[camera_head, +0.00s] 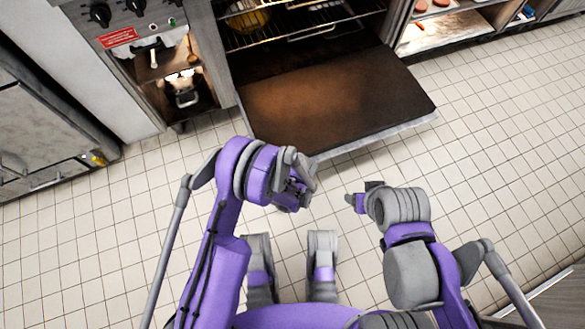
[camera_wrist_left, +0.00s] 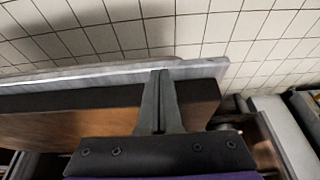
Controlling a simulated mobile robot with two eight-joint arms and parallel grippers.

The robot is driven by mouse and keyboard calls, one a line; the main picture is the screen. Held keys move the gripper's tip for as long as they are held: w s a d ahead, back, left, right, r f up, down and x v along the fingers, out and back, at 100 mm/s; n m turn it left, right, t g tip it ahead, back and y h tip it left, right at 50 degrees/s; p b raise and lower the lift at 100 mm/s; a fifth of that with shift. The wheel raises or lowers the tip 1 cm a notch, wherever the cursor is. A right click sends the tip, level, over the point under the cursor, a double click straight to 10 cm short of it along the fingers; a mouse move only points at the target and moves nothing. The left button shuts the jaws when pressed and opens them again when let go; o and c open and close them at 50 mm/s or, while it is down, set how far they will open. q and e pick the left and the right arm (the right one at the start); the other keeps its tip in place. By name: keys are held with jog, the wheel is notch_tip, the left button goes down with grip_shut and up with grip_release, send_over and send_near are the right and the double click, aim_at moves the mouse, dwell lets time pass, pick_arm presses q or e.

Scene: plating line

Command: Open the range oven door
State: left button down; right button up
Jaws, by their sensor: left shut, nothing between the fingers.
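The range oven door (camera_head: 335,100) is folded down and lies open, its brown inner face up, in front of the oven cavity with wire racks (camera_head: 290,22). My left gripper (camera_head: 306,181) is just in front of the door's near left corner. In the left wrist view the left fingers (camera_wrist_left: 160,98) are closed together with nothing between them. They overlap the door's edge (camera_wrist_left: 75,78) there, and I cannot tell whether they touch it. My right gripper (camera_head: 358,197) is apart from the door, over the floor to its front right; its finger opening is unclear.
An open compartment (camera_head: 180,85) with metal items is left of the oven, below control knobs (camera_head: 135,6). A lit shelf (camera_head: 450,30) with food is at the right. A grey cabinet (camera_head: 40,130) stands at far left. The tiled floor (camera_head: 490,150) is clear at the right.

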pick_arm(q)
jog(key=p+v, duration=0.3)
jog(key=v, duration=0.8)
jog(key=shift+f, duration=0.1)
